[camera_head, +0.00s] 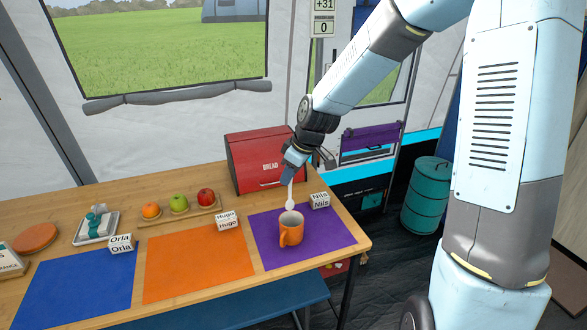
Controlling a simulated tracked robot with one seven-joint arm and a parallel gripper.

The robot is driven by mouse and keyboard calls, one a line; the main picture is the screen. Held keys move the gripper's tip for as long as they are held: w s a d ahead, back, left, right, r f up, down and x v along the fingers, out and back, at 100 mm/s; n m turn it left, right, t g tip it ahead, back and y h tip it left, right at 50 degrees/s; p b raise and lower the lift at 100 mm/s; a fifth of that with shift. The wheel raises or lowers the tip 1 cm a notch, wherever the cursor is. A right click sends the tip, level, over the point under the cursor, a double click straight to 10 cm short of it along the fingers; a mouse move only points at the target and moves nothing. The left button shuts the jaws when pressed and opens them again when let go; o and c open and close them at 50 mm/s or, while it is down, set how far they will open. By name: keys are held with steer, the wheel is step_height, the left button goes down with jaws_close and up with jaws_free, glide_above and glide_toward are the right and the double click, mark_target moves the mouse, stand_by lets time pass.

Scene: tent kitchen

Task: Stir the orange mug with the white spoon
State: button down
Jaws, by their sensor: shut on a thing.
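An orange mug (291,232) stands upright on the purple mat (323,237) at the right end of the table. My gripper (293,172) is above and behind the mug, pointing down. It is shut on the white spoon (291,196), which hangs down nearly upright. The spoon's lower end shows at the mug's far rim. I cannot tell whether it is inside the mug or just behind it.
A red bread box (257,162) stands close behind. A Nils name block (320,200) sits right of the mug. An orange mat (197,264), a blue mat (76,293), a fruit board (179,214) and a tray (97,229) lie leftward. The table's right edge is near.

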mark_target(291, 199)
steer(key=shift+f, duration=5.2)
